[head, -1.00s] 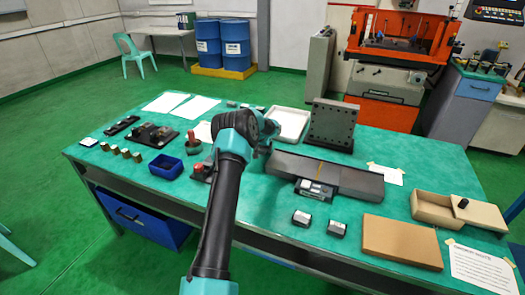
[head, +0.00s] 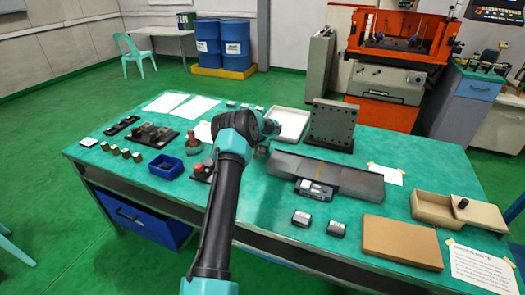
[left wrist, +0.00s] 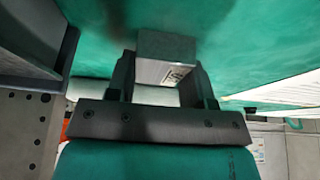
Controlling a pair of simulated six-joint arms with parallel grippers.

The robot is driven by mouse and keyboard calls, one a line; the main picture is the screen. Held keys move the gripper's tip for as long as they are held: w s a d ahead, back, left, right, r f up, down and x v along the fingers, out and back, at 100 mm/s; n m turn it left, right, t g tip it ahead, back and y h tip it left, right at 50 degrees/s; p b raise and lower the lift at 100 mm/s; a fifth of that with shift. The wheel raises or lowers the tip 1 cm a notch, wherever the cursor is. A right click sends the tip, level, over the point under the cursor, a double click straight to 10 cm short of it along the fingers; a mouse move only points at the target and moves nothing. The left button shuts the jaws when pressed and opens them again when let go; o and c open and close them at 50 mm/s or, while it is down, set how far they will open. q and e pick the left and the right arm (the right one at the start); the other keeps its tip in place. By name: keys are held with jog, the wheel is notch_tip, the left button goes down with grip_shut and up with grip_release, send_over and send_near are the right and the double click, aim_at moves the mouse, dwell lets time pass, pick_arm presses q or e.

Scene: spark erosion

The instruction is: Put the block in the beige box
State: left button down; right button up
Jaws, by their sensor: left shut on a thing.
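My left gripper (head: 262,149) is over the middle of the green table, largely hidden behind its own wrist in the head view. In the left wrist view its two fingers (left wrist: 165,80) are shut on a grey block (left wrist: 165,46) with a pale, marked face. The block is close to the green table top; I cannot tell whether it touches. The arm hides it in the head view. The beige box (head: 432,209) stands at the right of the table, partly open, with a dark knob on its cover. My right gripper is not in view.
A brown flat box (head: 402,243) lies in front of the beige box. A white tray (head: 290,122) lies behind.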

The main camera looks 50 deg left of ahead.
pick_arm(q)
notch_tip(320, 180, up, 10)
dwell(0.7)
jog(key=shift+w, duration=0.1)
dwell(0.5)
